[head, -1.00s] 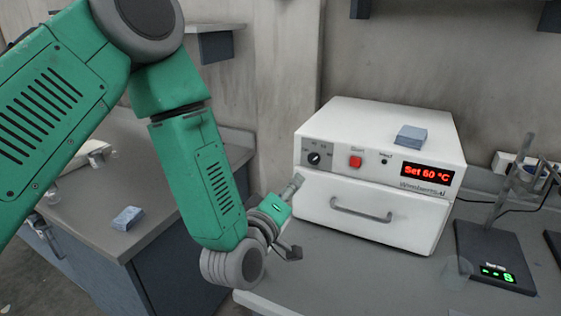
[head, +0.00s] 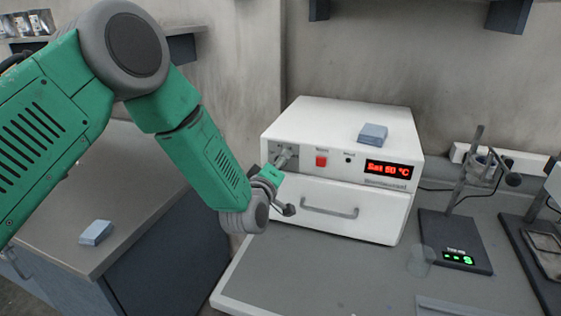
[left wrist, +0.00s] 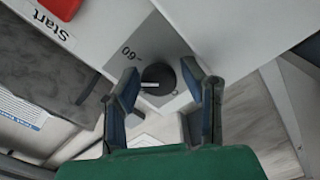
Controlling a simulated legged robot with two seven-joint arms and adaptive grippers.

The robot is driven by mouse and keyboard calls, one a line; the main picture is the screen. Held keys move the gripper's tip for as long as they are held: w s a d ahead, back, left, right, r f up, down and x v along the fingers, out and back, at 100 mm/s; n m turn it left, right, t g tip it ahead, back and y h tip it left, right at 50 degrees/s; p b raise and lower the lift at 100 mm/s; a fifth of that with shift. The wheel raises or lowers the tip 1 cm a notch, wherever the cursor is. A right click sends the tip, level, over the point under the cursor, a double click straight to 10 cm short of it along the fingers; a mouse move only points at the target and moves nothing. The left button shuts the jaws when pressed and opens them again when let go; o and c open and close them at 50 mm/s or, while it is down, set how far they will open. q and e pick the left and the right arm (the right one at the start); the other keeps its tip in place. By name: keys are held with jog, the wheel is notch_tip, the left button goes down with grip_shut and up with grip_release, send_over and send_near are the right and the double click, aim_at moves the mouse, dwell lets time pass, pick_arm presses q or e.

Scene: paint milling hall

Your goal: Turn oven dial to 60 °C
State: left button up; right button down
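The white oven (head: 345,150) stands on the grey bench. Its red display (head: 388,170) reads "Set 60 °C". In the left wrist view the dark round dial (left wrist: 158,77) carries a white pointer line, with a "60" mark on the panel beside it. In the head view my gripper covers the dial. My left gripper (head: 286,180) is at the oven's left front. In the left wrist view its fingers (left wrist: 161,80) stand open on either side of the dial, with gaps showing. My right gripper is in neither view.
A red Start button (head: 321,161) is right of the dial; the door handle (head: 330,210) is below. A blue-grey block (head: 373,133) lies on the oven. A stand with a green display (head: 456,255) is at right. Another block (head: 95,232) lies on the left counter.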

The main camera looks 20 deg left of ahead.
pick_arm(q)
grip_shut()
jog(key=shift+m, duration=0.4)
jog(key=shift+f+m+b, duration=0.1)
jog(key=shift+m+b, duration=0.25)
jog(key=shift+m, duration=0.15)
jog(key=shift+m+b, duration=0.55)
jog(key=shift+m, duration=1.35)
grip_release()
